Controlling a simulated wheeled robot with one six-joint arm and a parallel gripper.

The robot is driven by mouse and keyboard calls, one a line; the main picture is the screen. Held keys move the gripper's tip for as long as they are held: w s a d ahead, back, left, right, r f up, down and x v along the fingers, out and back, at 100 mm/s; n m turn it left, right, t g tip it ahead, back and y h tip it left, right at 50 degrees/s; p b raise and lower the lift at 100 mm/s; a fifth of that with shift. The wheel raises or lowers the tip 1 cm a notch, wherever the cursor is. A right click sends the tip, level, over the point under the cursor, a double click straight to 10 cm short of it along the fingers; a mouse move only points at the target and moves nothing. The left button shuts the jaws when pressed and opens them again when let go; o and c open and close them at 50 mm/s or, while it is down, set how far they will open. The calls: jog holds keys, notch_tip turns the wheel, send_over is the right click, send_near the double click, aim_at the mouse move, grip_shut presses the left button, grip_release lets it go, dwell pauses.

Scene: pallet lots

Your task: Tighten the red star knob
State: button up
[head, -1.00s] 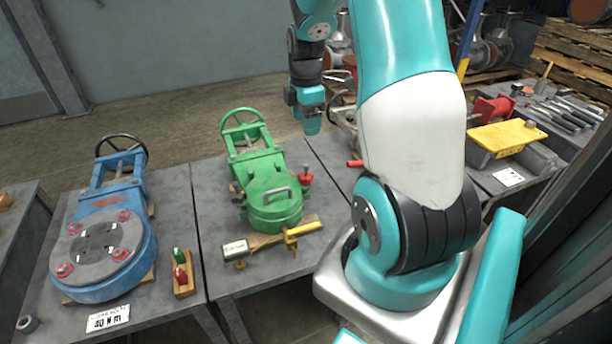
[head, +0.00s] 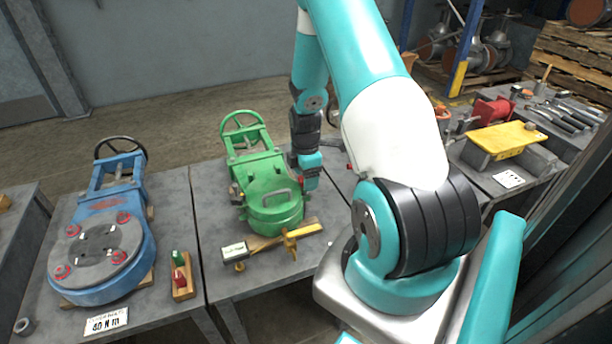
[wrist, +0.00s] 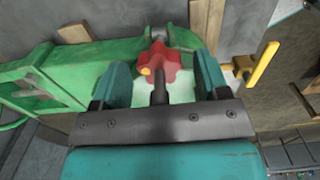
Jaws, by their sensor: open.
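The red star knob (wrist: 158,64) shows in the wrist view on a dark stem, beside the green valve body. It has a small yellow-orange mark on its left side. My gripper (wrist: 163,78) is open, with one teal finger on each side of the knob and a gap to both. In the head view my gripper (head: 310,182) is low at the right side of the green valve (head: 272,192), and it hides the knob there. I cannot tell whether the fingers reach the knob's full depth.
A yellow-handled tool (head: 290,242) and a small labelled block (head: 235,250) lie at the green valve's front. A blue valve (head: 125,255) stands on the left table, near a wooden block with green and red pegs (head: 181,280). A yellow plate (head: 505,137) is at the right.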

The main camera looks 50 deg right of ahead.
jog(key=shift+f, duration=0.15)
jog(key=shift+c, duration=0.4)
jog(key=c, duration=0.8)
jog(key=shift+c, duration=0.2)
jog(key=shift+m, duration=0.3)
